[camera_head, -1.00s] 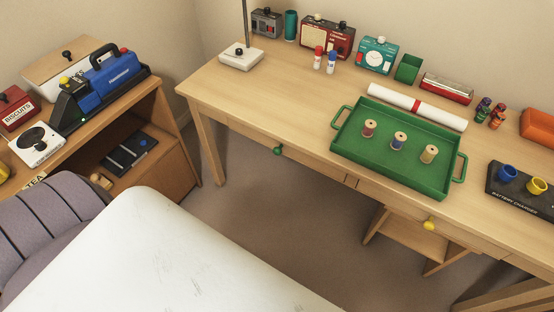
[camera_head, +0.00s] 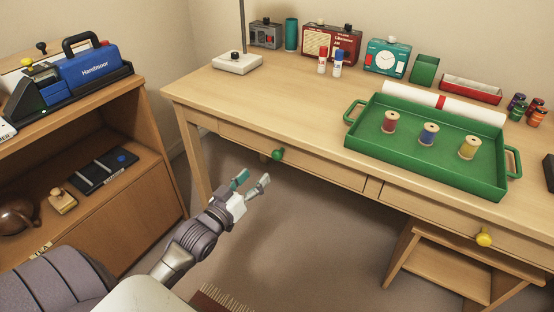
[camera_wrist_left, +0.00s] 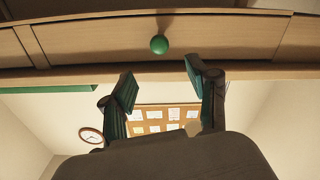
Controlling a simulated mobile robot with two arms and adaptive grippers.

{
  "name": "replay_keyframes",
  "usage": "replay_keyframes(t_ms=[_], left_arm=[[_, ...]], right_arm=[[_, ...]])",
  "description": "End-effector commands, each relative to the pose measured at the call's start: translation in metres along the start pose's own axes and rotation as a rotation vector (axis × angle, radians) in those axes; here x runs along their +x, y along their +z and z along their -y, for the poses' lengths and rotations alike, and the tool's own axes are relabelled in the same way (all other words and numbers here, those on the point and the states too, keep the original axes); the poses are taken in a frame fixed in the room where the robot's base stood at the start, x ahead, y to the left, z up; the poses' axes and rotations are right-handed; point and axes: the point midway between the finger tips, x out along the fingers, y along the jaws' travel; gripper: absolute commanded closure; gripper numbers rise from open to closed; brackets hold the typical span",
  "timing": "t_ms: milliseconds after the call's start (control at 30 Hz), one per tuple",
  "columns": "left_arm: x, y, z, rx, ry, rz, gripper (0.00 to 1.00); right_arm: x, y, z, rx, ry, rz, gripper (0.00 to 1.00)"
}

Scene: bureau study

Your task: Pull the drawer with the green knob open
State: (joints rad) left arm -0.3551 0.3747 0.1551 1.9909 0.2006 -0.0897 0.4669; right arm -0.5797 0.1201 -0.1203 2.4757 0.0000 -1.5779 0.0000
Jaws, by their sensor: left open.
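The green knob (camera_head: 278,154) sits on the front of a shut wooden drawer (camera_head: 322,170) under the desk top, at the desk's left half. My left gripper (camera_head: 253,183) is open and empty, below and in front of the knob, apart from it. In the left wrist view the green knob (camera_wrist_left: 159,44) shows on the drawer front (camera_wrist_left: 105,42), beyond the fingertips and roughly between them. The open fingers of the left gripper (camera_wrist_left: 158,80) have green pads. My right gripper is not in view.
A second drawer with a yellow knob (camera_head: 484,239) is at the right. A green tray (camera_head: 440,176) with several thread spools stands on the desk. A wooden shelf unit (camera_head: 130,197) stands at the left. The floor below the green-knob drawer is clear.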

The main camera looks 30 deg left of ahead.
Motion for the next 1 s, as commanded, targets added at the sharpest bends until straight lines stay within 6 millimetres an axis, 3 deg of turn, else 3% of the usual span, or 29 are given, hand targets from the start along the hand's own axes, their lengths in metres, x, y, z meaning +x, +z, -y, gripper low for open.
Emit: replay_keyframes(t_ms=[433,500,700,1000], left_arm=[[0.094,0.001,0.001,0.001,-0.001,-0.001,0.41],[0.102,0.002,0.000,0.001,-0.001,0.001,0.41],[0.116,0.002,0.001,0.002,-0.002,0.002,0.41],[0.118,0.001,0.000,0.001,-0.001,0.003,0.41]], right_arm=[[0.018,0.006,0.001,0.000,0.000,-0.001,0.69],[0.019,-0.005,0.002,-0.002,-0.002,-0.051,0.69],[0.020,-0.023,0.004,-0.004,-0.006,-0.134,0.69],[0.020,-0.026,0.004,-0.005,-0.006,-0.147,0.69]])
